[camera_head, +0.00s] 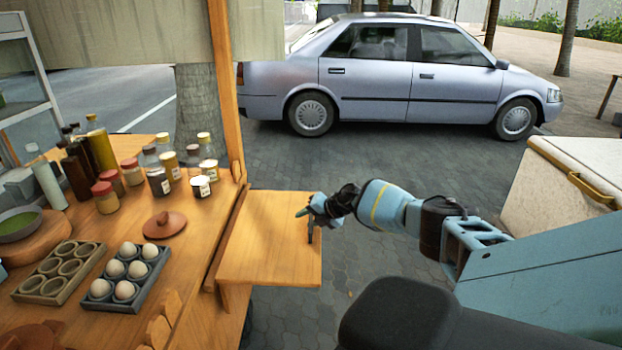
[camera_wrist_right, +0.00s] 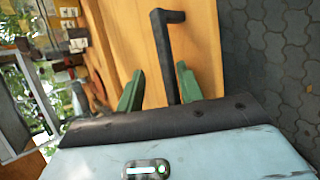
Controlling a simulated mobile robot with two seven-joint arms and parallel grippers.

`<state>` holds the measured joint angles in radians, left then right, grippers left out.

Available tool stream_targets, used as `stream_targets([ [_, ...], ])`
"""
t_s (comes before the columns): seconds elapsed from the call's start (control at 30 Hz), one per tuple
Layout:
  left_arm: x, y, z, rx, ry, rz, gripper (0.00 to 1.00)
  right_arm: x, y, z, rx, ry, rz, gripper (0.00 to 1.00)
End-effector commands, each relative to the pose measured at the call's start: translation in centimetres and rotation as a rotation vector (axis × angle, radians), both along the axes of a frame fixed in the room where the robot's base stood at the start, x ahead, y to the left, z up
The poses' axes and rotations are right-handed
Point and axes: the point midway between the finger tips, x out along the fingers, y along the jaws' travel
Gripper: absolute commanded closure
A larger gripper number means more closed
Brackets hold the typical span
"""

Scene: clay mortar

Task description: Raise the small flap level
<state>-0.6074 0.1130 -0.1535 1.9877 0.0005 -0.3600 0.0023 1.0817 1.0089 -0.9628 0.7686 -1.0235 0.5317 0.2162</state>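The small flap (camera_head: 262,248) is a plain wooden board standing out from the right edge of the wooden counter (camera_head: 190,240). It looks close to level; I cannot tell the exact angle. A dark bar handle (camera_head: 311,231) sits at its outer edge. My right gripper (camera_head: 308,212) is at that edge. In the right wrist view, my right gripper (camera_wrist_right: 160,68) has its green fingers apart, with the dark handle (camera_wrist_right: 166,45) reaching between them and gaps on both sides. The flap (camera_wrist_right: 200,50) lies behind the handle.
Bottles and jars (camera_head: 160,170), an egg tray (camera_head: 125,275), an empty cup tray (camera_head: 58,272) and a clay lid (camera_head: 164,225) stand on the counter. A wooden post (camera_head: 226,90) rises near the flap's far corner. Paving (camera_head: 390,160) beyond the flap is clear.

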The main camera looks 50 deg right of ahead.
Motion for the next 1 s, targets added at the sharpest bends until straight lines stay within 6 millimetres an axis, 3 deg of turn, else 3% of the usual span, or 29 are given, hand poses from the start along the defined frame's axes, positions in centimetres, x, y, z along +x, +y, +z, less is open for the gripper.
stream_targets([
  [0.5,0.2,0.0,0.2,0.0,-0.005,0.001,0.64,-0.6,-0.4,-0.1,-0.009,0.008,-0.001,0.65],
  [1.0,3.1,0.1,4.1,0.001,-0.09,0.001,0.64,-5.1,-0.8,4.7,-0.005,-0.001,0.002,0.65],
])
